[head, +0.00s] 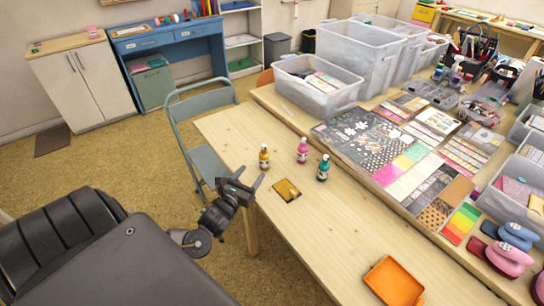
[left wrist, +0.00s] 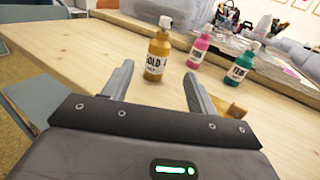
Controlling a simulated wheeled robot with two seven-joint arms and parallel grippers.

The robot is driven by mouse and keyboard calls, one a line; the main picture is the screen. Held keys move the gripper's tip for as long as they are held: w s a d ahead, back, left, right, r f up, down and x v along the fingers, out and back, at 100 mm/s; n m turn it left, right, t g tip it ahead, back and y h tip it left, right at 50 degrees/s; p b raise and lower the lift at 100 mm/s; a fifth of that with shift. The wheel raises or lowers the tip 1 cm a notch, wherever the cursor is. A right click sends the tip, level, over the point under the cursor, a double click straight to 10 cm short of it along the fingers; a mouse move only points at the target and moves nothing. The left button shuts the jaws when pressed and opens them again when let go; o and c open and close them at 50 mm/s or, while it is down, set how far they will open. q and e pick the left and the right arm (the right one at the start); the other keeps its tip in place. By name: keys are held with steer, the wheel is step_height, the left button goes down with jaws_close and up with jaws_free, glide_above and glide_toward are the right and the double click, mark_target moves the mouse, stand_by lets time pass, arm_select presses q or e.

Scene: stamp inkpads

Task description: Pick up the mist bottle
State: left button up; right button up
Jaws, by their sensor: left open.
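Three small bottles with pale tops stand upright on the wooden table: a gold one (head: 264,157), a pink one (head: 302,150) and a teal one (head: 322,168). The left wrist view shows the gold bottle (left wrist: 158,52), whose label reads GOLD, with the pink (left wrist: 199,49) and teal (left wrist: 238,66) bottles to its right. I cannot tell from the labels which one is called the mist bottle. My left gripper (head: 250,179) is open and empty near the table's left edge, pointed towards the gold bottle, which is beyond its fingertips. My right gripper is not in view.
A small gold-brown pad (head: 286,190) lies near the left gripper. An orange tray (head: 395,281) is at the front. A patterned sheet (head: 362,143), clear bins (head: 318,85) and stamps cover the right side. A folding chair (head: 203,115) stands left of the table.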

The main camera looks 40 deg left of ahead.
mark_target(261, 157)
arm_select(q)
steer(key=shift+r, duration=0.1)
steer(key=w, duration=0.4)
steer(key=shift+a, duration=0.4)
steer(key=shift+w+a, duration=0.1)
steer(key=shift+w, duration=0.35)
steer(key=shift+w+r, duration=0.15)
steer(key=shift+w, duration=0.2)
steer(key=w, duration=0.1)
steer(key=w+a, duration=0.1)
steer(key=w, duration=0.1)
steer(key=shift+w+r, duration=0.2)
steer(key=shift+w, duration=0.6)
steer(key=shift+c, duration=0.6)
steer(key=c, duration=1)
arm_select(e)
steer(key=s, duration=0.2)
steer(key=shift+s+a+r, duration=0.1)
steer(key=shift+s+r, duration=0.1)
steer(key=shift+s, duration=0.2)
